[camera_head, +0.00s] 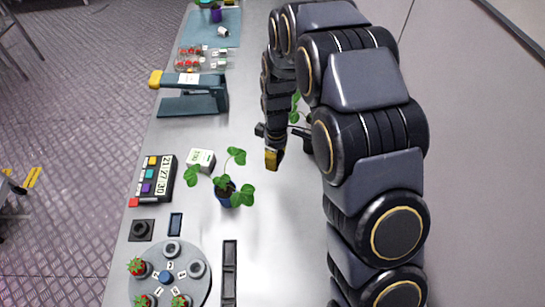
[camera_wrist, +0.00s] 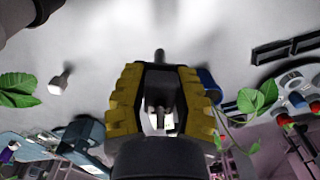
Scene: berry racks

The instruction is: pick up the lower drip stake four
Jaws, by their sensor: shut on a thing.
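My gripper (camera_head: 274,158) is low over the middle of the grey table in the head view, with a yellow finger showing beside my arm. In the wrist view, the two ridged yellow fingers of my gripper (camera_wrist: 160,72) are shut on a slim dark piece, which I take to be the drip stake (camera_wrist: 160,55). Its tip sticks out past the fingertips, and its rest is partly hidden between them. The number on it cannot be read. I cannot make out the stake in the head view.
A potted plant (camera_head: 225,190) stands left of my gripper; another plant (camera_head: 296,104) is partly behind my arm. A round turntable (camera_head: 190,255) with small pots, a black slotted tray (camera_head: 229,272), a button panel (camera_head: 154,181) and a teal stand (camera_head: 193,104) are on the table.

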